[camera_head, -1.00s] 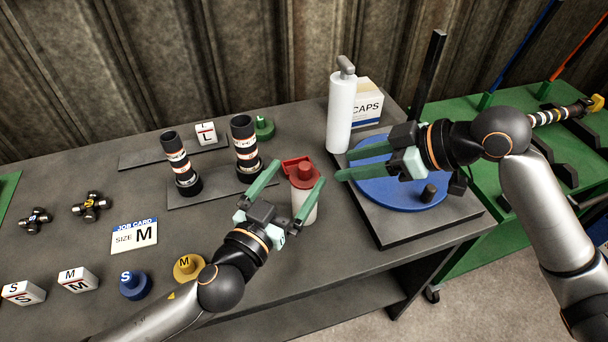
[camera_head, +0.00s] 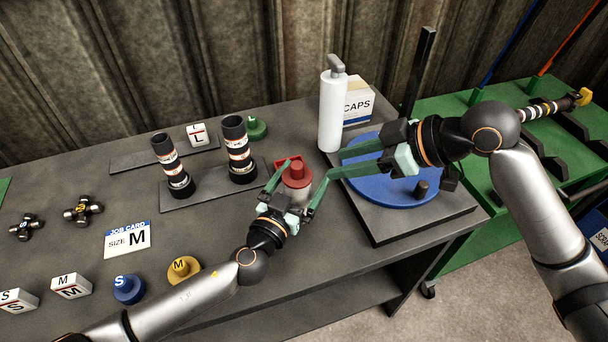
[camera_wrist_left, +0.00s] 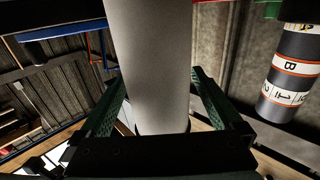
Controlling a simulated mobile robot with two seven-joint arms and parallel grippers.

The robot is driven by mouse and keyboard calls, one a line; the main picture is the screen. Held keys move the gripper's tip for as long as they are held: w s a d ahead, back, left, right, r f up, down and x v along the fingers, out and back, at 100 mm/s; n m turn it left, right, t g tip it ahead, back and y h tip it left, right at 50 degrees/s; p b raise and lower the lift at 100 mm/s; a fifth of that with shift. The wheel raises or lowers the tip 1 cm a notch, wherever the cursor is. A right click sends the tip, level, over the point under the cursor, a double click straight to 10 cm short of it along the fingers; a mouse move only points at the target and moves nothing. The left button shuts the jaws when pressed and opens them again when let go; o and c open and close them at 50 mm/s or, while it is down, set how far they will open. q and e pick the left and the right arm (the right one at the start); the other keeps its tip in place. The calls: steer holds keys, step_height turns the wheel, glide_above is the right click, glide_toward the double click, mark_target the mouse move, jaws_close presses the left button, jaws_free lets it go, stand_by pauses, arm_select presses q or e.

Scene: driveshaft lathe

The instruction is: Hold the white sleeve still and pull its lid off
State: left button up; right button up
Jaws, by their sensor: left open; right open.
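The white sleeve (camera_head: 297,197) stands upright near the table's front edge, with its red lid (camera_head: 296,171) on top. The lid has a round knob and a squared part at the back. My left gripper (camera_head: 304,176) is open, its fingers on either side of the sleeve. In the left wrist view the pale sleeve (camera_wrist_left: 150,65) stands between the two green fingers, with gaps visible at its sides. My right gripper (camera_head: 336,166) is open and empty, just right of the lid, its fingers pointing left toward it. Its near fingertip overlaps my left gripper's right finger in the picture.
A blue turntable (camera_head: 390,185) on a dark base lies right, under my right gripper. A white pump bottle (camera_head: 333,110) and caps box (camera_head: 358,104) stand behind. Two dark banded boots (camera_head: 238,150) (camera_head: 172,165) stand left. A yellow M piece (camera_head: 184,269) lies front left.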

arm_select(q)
steer(key=shift+w+d, duration=0.1)
steer(key=shift+w, duration=0.05)
steer(key=c, duration=1.3)
steer(key=shift+o, duration=0.2)
steer(key=shift+f+b, duration=0.25)
steer(key=shift+b, duration=0.1)
stand_by(1.0)
